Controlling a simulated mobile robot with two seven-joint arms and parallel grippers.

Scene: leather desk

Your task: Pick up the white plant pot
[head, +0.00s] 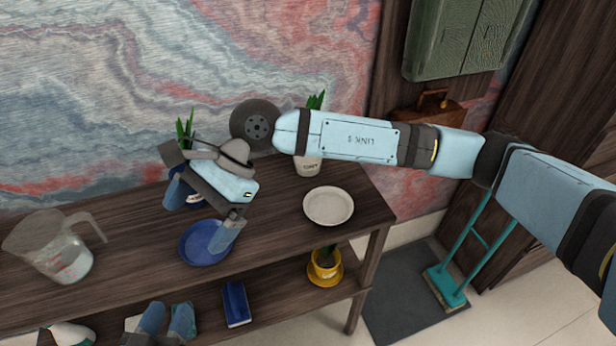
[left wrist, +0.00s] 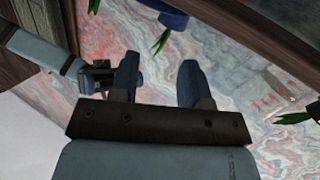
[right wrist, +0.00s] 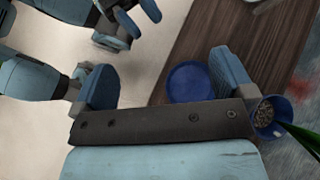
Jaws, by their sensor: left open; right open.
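The white plant pot (head: 308,165) stands upright at the back of the shelf top in the head view. My right arm crosses in front and hides its upper part; green leaves (head: 316,101) show above the arm. My right gripper (head: 200,212) is open and empty, left of the white pot, over the blue saucer and near the blue pot. Its spread fingers also show in the right wrist view (right wrist: 165,82). My left gripper (head: 166,322) is open and empty, low at the front of the shelf. It also shows in the left wrist view (left wrist: 158,78).
A white saucer (head: 328,207) lies in front of the white pot. A blue saucer (head: 205,245) and a blue plant pot (head: 192,203) are further left. A clear jug (head: 62,262) stands at the left. A yellow pot (head: 324,268) and blue book (head: 236,303) are on the lower shelf.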

